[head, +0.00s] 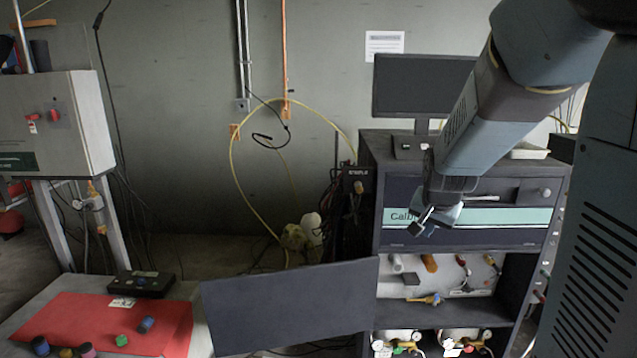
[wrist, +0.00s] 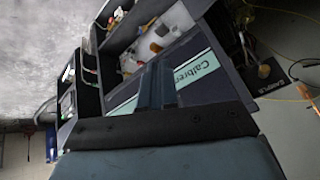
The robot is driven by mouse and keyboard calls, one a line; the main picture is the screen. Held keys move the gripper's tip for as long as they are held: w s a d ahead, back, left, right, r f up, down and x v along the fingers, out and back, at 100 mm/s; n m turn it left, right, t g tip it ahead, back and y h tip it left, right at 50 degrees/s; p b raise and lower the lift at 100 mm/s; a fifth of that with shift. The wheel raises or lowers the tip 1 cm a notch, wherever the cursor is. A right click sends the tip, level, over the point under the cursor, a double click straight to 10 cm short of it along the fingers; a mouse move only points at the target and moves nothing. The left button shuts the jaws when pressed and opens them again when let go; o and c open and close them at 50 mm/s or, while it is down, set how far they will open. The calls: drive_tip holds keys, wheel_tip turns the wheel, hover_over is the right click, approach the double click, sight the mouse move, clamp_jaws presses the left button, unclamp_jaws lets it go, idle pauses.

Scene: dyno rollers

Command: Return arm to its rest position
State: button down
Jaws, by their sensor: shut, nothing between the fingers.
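My arm comes in from the upper right of the head view and hangs down in front of the dark cabinet (head: 540,235). My gripper (head: 420,224) is at its lower end, in front of the cabinet's labelled drawer panel (head: 500,217). It is shut with nothing between the fingers and is tilted down to the left. In the wrist view, my gripper (wrist: 157,85) points at the same cabinet, whose labelled panel (wrist: 195,70) appears turned on its side. Whether the gripper touches the panel cannot be told.
A dark open door panel (head: 290,305) reaches left from the cabinet. The cabinet's open shelves (head: 455,312) hold several fittings and gauges. A monitor (head: 420,85) stands on top. At lower left, a red mat (head: 100,320) bears small coloured parts. The wall in the middle has hanging cables.

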drive_tip(key=s+a+r+n, duration=0.1)
drive_tip(key=s+r+n, duration=0.2)
drive_tip(key=s, duration=0.8)
drive_tip(key=s+r+n+y, duration=0.1)
drive_tip(key=s+r+n, duration=0.2)
drive_tip(key=s+r, duration=0.3)
drive_tip(key=s, duration=0.5)
drive_tip(key=shift+s+a+r+n+g, duration=0.2)
drive_tip(key=shift+s+a+n+g, duration=0.1)
drive_tip(key=shift+s+a+n, duration=0.1)
